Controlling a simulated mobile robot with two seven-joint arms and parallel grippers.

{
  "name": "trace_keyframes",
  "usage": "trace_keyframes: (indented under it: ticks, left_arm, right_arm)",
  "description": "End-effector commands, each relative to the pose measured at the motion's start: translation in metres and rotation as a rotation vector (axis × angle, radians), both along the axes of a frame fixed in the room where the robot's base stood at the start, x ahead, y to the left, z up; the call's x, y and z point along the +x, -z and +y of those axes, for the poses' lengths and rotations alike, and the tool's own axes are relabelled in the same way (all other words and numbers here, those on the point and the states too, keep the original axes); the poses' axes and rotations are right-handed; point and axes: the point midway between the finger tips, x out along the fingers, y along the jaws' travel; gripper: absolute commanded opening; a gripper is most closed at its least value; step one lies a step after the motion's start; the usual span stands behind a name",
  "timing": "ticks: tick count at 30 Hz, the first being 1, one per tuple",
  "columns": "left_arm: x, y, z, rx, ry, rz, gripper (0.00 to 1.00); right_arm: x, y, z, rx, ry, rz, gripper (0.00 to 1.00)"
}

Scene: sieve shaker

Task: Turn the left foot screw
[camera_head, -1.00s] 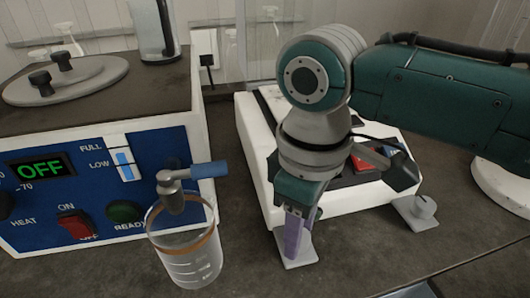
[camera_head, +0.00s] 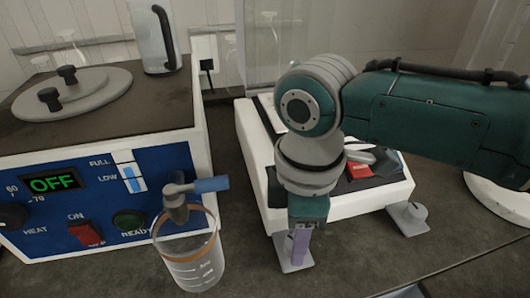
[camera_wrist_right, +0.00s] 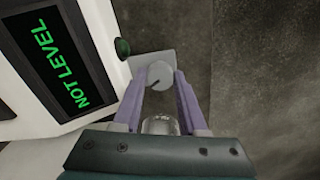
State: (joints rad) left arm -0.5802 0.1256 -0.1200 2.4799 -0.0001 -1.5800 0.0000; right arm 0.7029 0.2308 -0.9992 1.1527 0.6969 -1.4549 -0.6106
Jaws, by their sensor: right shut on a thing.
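The left foot screw is a round grey knob with a dark mark line, seen in the right wrist view (camera_wrist_right: 159,75). It sits on a pale foot plate (camera_head: 295,266) at the front left corner of the white device (camera_head: 257,165). My right gripper (camera_wrist_right: 161,80) points down, with its lilac fingers on both sides of the knob, shut on it. In the head view the right gripper (camera_head: 299,262) hides the knob. A display (camera_wrist_right: 72,65) on the device reads NOT LEVEL, and a green button is near the plate. My left gripper is not in view.
To the left is a blue-fronted heater unit (camera_head: 150,165) reading OFF, with a tap and a glass beaker (camera_head: 193,266) close left of my gripper. Bare dark bench lies in front.

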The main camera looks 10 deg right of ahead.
Motion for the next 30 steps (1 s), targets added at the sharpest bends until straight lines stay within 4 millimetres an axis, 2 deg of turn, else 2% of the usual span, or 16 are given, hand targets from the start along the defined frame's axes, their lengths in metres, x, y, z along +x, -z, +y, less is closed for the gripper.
trace_keyframes:
  ticks: [18,30]
  left_arm:
    - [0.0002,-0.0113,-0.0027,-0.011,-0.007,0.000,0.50]
    - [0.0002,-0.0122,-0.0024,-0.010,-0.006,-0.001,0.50]
  right_arm:
    - [0.0002,-0.0008,0.0009,0.002,-0.534,0.000,0.00]
    - [0.0001,-0.0008,0.0009,0.002,-0.694,0.000,0.00]
